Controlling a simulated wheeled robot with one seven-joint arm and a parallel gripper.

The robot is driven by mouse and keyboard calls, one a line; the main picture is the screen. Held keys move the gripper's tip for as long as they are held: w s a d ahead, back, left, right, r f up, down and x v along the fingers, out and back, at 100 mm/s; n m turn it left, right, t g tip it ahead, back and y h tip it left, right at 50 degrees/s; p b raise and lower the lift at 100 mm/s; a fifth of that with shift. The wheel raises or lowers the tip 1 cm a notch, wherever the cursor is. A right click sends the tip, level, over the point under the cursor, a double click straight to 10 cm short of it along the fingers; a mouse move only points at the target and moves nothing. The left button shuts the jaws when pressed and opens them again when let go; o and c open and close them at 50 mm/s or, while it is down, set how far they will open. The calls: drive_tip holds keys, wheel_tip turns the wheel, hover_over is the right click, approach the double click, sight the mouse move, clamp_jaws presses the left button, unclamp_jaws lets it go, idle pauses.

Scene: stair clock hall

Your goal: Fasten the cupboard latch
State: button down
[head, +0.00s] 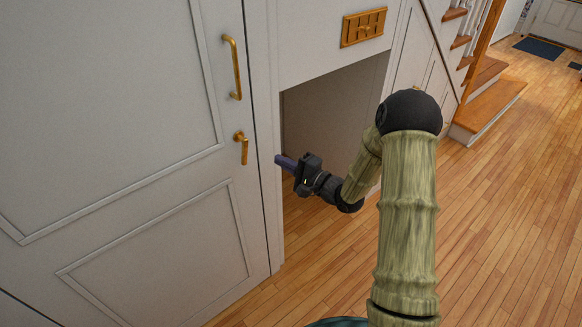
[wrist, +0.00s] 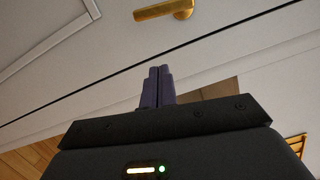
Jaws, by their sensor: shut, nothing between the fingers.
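The grey cupboard door (head: 130,130) stands at the left in the head view, and it looks closed. Its brass latch lever (head: 242,147) sits near the door's right edge and hangs downward. In the wrist view the latch (wrist: 165,9) shows at the top, cut off by the frame edge. My gripper (head: 279,160) is to the right of the latch in the head view, apart from it. Its purple fingers (wrist: 158,88) are together and empty, pointing toward the door side.
A brass pull handle (head: 235,68) is above the latch. Wooden stairs (head: 487,100) stand at the right. The wooden floor (head: 500,220) is clear at the right.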

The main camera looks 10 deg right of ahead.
drive_tip(key=x, duration=0.5)
drive_tip(key=shift+a, duration=0.25)
drive_tip(key=s+a, duration=0.2)
drive_tip(key=a, duration=0.1)
drive_tip(key=shift+s+r, duration=0.1)
drive_tip(key=shift+r, duration=0.25)
drive_tip(key=shift+d, duration=0.15)
drive_tip(key=shift+s+a+m+p, duration=0.15)
drive_tip(key=shift+a+m+p, duration=0.15)
drive_tip(key=shift+m, duration=0.1)
drive_tip(key=shift+d, duration=0.1)
